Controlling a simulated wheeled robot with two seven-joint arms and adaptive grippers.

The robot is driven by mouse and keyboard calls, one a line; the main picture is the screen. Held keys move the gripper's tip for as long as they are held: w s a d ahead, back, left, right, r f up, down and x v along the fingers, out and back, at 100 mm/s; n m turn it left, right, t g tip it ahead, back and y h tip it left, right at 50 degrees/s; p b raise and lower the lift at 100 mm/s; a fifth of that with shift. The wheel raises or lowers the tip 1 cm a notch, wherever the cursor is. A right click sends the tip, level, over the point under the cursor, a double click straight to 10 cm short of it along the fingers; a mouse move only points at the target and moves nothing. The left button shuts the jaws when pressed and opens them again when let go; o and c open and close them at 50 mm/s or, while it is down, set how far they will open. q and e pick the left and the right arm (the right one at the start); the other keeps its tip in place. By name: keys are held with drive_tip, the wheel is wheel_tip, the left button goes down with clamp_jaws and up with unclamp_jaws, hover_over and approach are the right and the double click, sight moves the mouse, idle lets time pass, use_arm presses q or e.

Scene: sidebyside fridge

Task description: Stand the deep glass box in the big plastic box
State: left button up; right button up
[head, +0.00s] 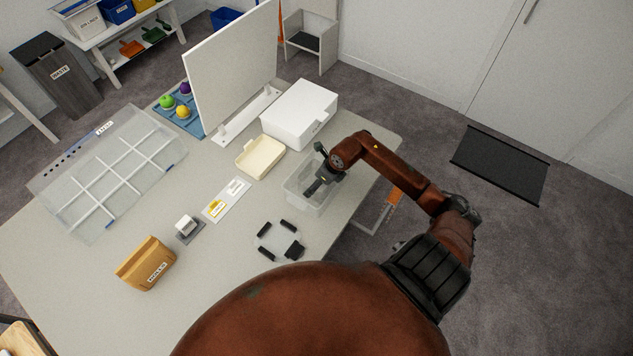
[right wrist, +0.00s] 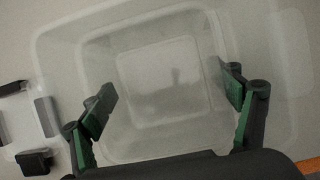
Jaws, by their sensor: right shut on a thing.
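The big plastic box (head: 295,199) is a clear, see-through tub on the right part of the table. Its pale wall shows around the edges of the right wrist view (right wrist: 60,50). My right gripper (head: 313,186) reaches down into this tub. In the right wrist view its two green-padded fingers (right wrist: 168,95) are wide apart, shut on a smaller clear box, the deep glass box (right wrist: 160,75), which appears within the outline of the tub. I cannot tell whether it touches the tub's floor. My left gripper is not in view.
A cream tray (head: 260,158) and a white box (head: 299,113) stand behind the tub. A round piece with black blocks (head: 279,241) lies in front. A large divided clear tray (head: 108,172), a tan holder (head: 146,264) and a white upright panel (head: 232,70) are farther left.

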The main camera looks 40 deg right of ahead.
drive_tip(key=o, duration=1.5)
drive_tip(key=shift+f, duration=0.1)
drive_tip(key=b+v, duration=0.1)
drive_tip(key=v, duration=1.1)
